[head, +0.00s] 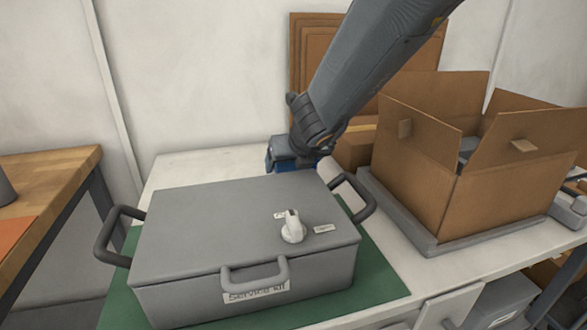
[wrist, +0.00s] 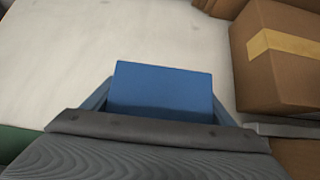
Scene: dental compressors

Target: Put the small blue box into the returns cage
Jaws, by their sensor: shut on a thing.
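The small blue box (wrist: 162,88) is held between the jaws of my gripper (head: 297,166), and its flat blue face fills the gap between the fingers in the wrist view. In the head view, my gripper is behind the grey service case, over the back of the white table, and its jaws and the box are small and dark there. How far the box is above the table is hard to tell. No returns cage can be made out in either view.
The grey service case (head: 200,230) with dark handles lies on a green mat (head: 375,265) in front. An open cardboard box (head: 405,190) stands on a grey tray at right. A taped brown carton (wrist: 275,80) is right of my gripper. A wooden bench (head: 50,175) is at left.

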